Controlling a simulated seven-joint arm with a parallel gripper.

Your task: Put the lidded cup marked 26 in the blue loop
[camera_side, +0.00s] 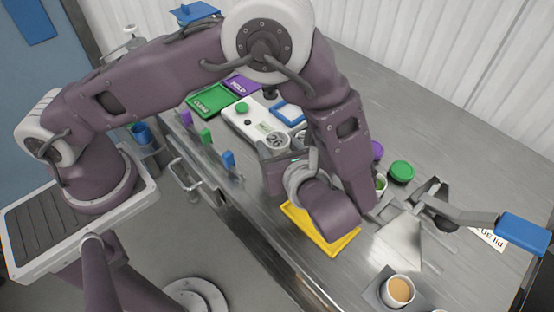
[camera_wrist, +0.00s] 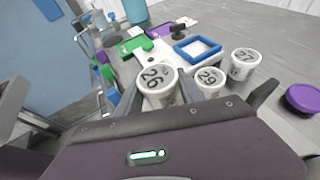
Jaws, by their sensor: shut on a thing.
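The white lidded cup marked 26 (camera_wrist: 157,86) is between the two fingers of my gripper (camera_wrist: 160,97) in the wrist view. My gripper is shut on it, and its lid with the number faces up toward the wrist camera. In the side view the cup (camera_side: 277,142) shows just beyond my gripper (camera_side: 278,154), partly hidden by it. The blue loop (camera_wrist: 197,49), a square frame, lies beyond and to the right of the cup in the wrist view. It also shows in the side view (camera_side: 288,112), apart from the cup, and its visible inside looks empty.
Lidded cups marked 29 (camera_wrist: 209,82) and 27 (camera_wrist: 245,62) stand to the right of the held cup. A white device with a green button (camera_side: 242,108) lies beside the loop. Green (camera_side: 212,100) and purple (camera_side: 243,84) trays lie behind. A yellow tray (camera_side: 346,246) is under my arm.

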